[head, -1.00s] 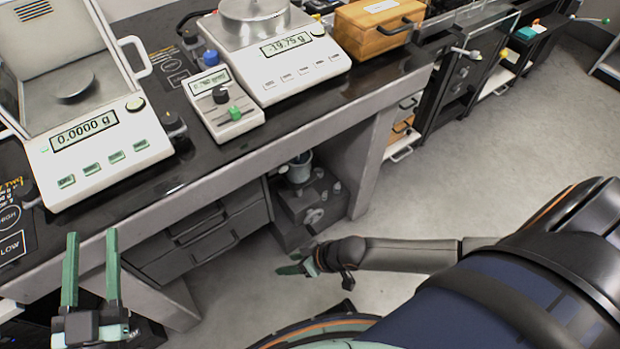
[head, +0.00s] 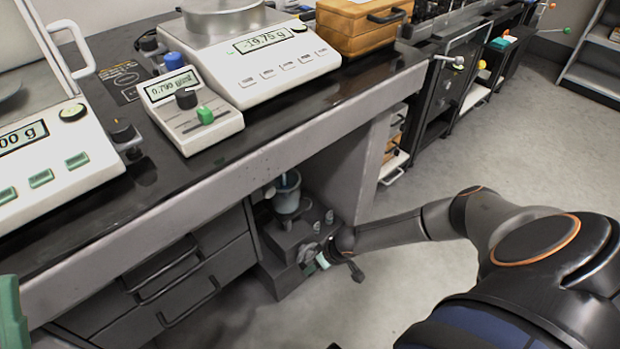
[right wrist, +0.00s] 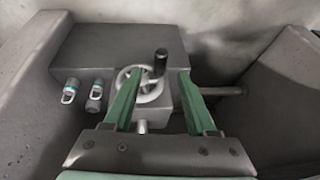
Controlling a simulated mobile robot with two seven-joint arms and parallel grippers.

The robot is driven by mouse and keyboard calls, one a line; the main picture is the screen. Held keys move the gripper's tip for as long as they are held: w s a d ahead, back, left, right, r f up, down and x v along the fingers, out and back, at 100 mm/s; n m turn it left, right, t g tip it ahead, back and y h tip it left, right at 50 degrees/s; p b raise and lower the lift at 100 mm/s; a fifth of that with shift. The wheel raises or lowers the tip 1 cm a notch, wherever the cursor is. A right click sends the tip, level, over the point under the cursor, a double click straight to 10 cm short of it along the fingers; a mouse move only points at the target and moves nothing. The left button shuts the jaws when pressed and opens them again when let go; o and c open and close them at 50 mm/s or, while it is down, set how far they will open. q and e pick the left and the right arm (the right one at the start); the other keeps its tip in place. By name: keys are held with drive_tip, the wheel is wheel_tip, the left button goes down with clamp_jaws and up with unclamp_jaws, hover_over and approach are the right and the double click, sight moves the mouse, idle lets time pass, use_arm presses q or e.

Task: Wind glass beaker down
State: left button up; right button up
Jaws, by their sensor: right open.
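The beaker (head: 286,196), pale blue-grey, stands upright above a dark grey metal unit (head: 282,238) under the bench. A thin blue rod shows at its mouth. The right wrist view shows the unit's front with a small spoked handwheel (right wrist: 146,94) and its black crank knob (right wrist: 161,60). My right gripper (right wrist: 159,72) is open, its green fingers on either side of the handwheel, not closed on it. In the head view my right gripper (head: 322,262) is at the unit's front, partly hidden by the wrist. Only a green piece of my left gripper (head: 10,315) shows at the left edge.
The bench leg (head: 345,175) stands right of the unit and drawers (head: 170,285) stand left. The bench top overhangs it, carrying balances (head: 265,70), a small controller (head: 195,115) and a wooden box (head: 360,25). Two small valves (right wrist: 82,92) sit on the unit's front.

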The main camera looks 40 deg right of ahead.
sight(311, 257)
drive_tip(key=b+x, duration=0.3)
drive_tip(key=x, duration=0.2)
drive_tip(key=shift+w+f, duration=0.1)
drive_tip(key=shift+w, duration=0.05)
use_arm(q)
drive_tip(key=f, duration=0.4)
drive_tip(key=shift+w+d+f, duration=0.1)
drive_tip(key=shift+w+d, duration=0.05)
drive_tip(key=shift+d, duration=0.1)
use_arm(e)
clamp_jaws()
